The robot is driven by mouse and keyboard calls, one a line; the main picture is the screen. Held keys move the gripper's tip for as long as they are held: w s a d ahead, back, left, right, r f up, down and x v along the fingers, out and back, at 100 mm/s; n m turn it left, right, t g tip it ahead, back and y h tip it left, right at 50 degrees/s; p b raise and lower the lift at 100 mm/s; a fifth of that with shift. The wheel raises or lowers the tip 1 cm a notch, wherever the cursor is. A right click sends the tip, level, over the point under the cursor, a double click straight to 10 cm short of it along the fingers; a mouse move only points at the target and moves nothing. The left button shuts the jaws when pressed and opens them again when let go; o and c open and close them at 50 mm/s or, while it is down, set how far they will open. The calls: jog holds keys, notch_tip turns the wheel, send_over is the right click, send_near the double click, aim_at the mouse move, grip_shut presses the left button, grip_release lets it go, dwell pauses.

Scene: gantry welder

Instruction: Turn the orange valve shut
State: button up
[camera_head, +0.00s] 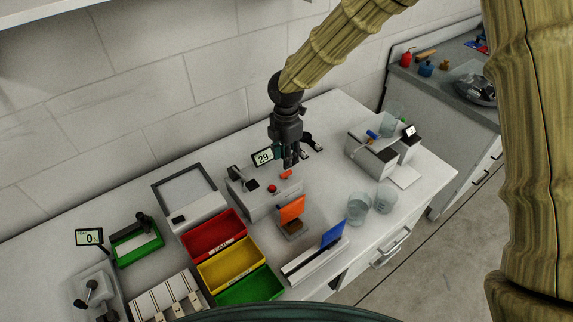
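A small orange handle (286,174), which looks like the orange valve, sits at the back right of a grey-white box (262,200) with a red button (272,188) on it. My gripper (290,163) points down just above and behind the orange handle. Its dark fingers look close together, but I cannot tell whether they are open or shut, or whether they touch the handle. The gripper partly hides the back of the box and the display (263,157) reading about 29.
Glass beakers (358,208) stand to the right. Red (214,236), yellow (230,264) and green (250,288) bins lie left. A blue-handled unit (374,135) is at right.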

jog(key=shift+r, duration=2.55)
